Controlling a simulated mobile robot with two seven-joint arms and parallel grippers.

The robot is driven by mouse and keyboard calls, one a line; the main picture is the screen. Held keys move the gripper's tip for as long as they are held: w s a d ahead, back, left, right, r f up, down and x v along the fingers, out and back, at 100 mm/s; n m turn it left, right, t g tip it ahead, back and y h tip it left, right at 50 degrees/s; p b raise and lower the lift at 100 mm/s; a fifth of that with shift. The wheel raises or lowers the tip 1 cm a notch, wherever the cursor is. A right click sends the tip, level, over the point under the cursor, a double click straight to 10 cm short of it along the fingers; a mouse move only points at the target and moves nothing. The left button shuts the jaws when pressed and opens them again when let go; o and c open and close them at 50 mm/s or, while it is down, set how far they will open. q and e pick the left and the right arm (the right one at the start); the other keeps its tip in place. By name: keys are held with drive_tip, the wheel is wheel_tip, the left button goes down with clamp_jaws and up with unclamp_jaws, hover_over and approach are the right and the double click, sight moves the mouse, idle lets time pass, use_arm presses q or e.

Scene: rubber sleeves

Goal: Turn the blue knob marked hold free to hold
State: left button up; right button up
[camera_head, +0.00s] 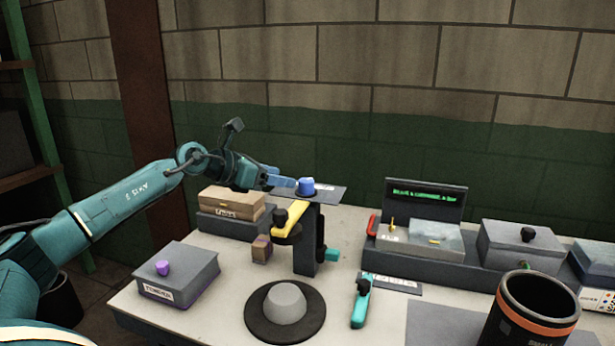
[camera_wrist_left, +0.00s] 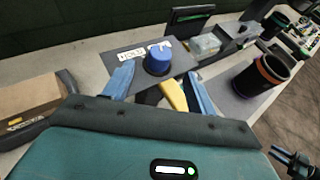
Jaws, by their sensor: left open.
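The blue knob (camera_head: 306,187) stands on a dark plate (camera_head: 330,193) on top of the grey stand. In the left wrist view the knob (camera_wrist_left: 158,60) stands upright beside a white label reading HOLD (camera_wrist_left: 130,54); a second small label (camera_wrist_left: 165,46) lies behind it, too small to read. My left gripper (camera_head: 284,180) comes in from the left with its blue fingers just beside the knob. In the left wrist view its fingers (camera_wrist_left: 160,88) are spread and empty, with the knob ahead of the gap. A dark pronged part (camera_wrist_left: 290,160), apparently my right gripper, shows at the lower right there.
A yellow lever (camera_head: 292,222) and the grey stand are below the plate. Boxes (camera_head: 232,205) stand behind at left, a purple-knobbed box (camera_head: 178,275) in front. A grey cone (camera_head: 285,303), teal-handled tool (camera_head: 361,303), open case (camera_head: 420,240) and black cup (camera_head: 535,315) occupy the table.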

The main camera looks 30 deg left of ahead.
sight(303, 181)
use_arm(q)
drive_tip(key=p+x, duration=0.1)
drive_tip(key=x, duration=0.6)
drive_tip(key=shift+w+d, duration=0.2)
drive_tip(key=shift+w, duration=0.15)
drive_tip(key=shift+w+d+f, duration=0.2)
drive_tip(key=shift+w+f, duration=0.05)
drive_tip(key=shift+w, duration=0.15)
use_arm(e)
drive_tip(key=shift+w+d+r+h, duration=0.25)
drive_tip(key=shift+d+r+h, duration=0.05)
drive_tip(key=shift+d+r, duration=0.2)
use_arm(q)
drive_tip(key=shift+c, duration=0.6)
